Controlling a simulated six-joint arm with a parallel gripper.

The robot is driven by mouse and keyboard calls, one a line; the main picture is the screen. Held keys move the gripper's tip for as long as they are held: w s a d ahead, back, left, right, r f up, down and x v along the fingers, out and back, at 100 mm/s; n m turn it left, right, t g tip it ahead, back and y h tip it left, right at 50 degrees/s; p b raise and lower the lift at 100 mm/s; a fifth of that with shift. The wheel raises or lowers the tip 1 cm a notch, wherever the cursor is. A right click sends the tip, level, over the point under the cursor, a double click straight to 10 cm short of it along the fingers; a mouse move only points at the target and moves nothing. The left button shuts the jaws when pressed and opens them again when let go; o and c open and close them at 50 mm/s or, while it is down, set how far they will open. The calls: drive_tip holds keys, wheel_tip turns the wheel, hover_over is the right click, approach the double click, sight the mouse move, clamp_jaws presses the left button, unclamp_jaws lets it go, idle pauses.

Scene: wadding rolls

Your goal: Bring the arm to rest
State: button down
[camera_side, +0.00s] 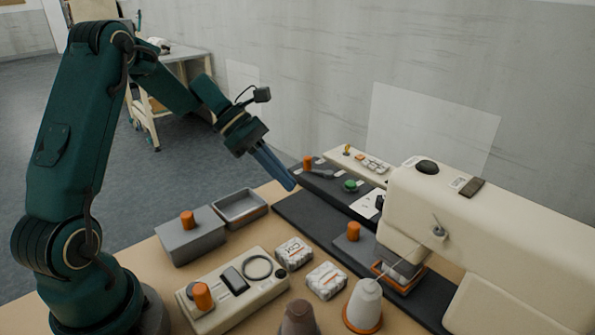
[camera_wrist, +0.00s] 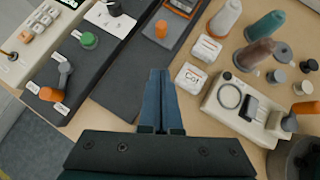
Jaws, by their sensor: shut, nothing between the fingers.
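My gripper (camera_side: 290,183) is raised in the air above the dark strip of the table, with its blue fingers pointing down and to the right in the side view. In the wrist view the fingers of my gripper (camera_wrist: 159,72) lie together with nothing between them. The fingers touch nothing that I can see. My arm is bent, with its upper part standing tall at the left of the side view.
A large cream machine (camera_side: 480,225) fills the right. A lidded grey box (camera_side: 190,240) and an open grey tray (camera_side: 240,208) stand near my base. Two wrapped packs (camera_side: 326,281), a cream device (camera_side: 235,290) and cones (camera_side: 364,305) crowd the front. Air around my gripper is clear.

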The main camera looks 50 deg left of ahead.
drive_tip(key=s+d+r+m+y, duration=0.3)
drive_tip(key=s+d+r+m, duration=0.6)
drive_tip(key=d+m, duration=0.1)
drive_tip(key=s+a+f+m+y, duration=0.1)
drive_tip(key=s+m+y, duration=0.1)
drive_tip(key=s+m, duration=0.2)
drive_tip(key=s+a+f+m+t+y, duration=0.1)
drive_tip(key=s+a+f+m+y, duration=0.1)
drive_tip(key=s+m, duration=0.3)
drive_tip(key=m+y, duration=0.1)
drive_tip(key=m, duration=0.3)
drive_tip(key=shift+s, duration=0.25)
